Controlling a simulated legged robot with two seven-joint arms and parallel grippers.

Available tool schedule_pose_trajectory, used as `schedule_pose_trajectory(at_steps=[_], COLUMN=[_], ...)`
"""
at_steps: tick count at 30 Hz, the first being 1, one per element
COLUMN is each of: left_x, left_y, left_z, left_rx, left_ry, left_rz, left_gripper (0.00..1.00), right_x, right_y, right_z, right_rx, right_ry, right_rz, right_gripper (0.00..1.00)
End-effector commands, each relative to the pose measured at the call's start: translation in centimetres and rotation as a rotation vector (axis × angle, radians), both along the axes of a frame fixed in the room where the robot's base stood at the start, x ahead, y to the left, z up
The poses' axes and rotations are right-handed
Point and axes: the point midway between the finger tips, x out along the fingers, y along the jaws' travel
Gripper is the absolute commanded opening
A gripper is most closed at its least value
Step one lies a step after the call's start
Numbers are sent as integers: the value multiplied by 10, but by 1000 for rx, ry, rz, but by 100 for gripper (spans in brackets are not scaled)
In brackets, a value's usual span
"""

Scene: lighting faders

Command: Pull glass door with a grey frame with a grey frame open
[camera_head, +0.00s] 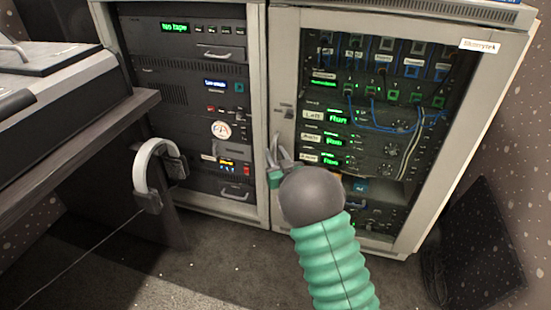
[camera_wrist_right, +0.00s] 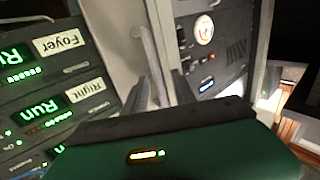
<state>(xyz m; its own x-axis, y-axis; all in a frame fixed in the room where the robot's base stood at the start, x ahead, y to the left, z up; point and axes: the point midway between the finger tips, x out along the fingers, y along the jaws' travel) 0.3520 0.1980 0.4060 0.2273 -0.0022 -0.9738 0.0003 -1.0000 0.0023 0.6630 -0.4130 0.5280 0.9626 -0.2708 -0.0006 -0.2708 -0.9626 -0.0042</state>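The glass door with a grey frame (camera_head: 283,62) covers the right-hand rack cabinet and looks closed. Its grey handle (camera_head: 276,146) is on the left side of the frame; it also shows in the right wrist view (camera_wrist_right: 148,52). My right gripper (camera_head: 279,166) is at the handle, its green body partly hidden by my arm. In the right wrist view its two dark fingers (camera_wrist_right: 159,92) are apart, with the lower handle between or just beyond them. I cannot tell whether they touch it. My left gripper is not in view.
A left rack cabinet (camera_head: 257,85) adjoins the door's handle side. A desk (camera_head: 75,135) with headphones (camera_head: 146,172) hanging at its edge stands left. A dark panel (camera_head: 480,250) leans at the right. Carpeted floor (camera_head: 215,265) lies open in front.

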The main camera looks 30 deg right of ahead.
Motion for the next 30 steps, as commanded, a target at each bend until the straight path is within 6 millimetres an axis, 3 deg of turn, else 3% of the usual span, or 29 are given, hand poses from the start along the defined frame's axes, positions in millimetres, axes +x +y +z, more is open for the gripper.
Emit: schedule_pose_trajectory(at_steps=[5, 12, 30], left_x=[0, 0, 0], left_y=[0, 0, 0], left_z=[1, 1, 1], left_rx=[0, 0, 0], left_ry=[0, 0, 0], left_rz=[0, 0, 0], left_gripper=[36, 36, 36], right_x=[0, -1, -1], right_y=[0, 0, 0], right_z=[0, 0, 0], right_rx=[0, 0, 0], right_ry=[0, 0, -1], right_rz=[-1, -1, -1], right_gripper=[31, 0, 0])
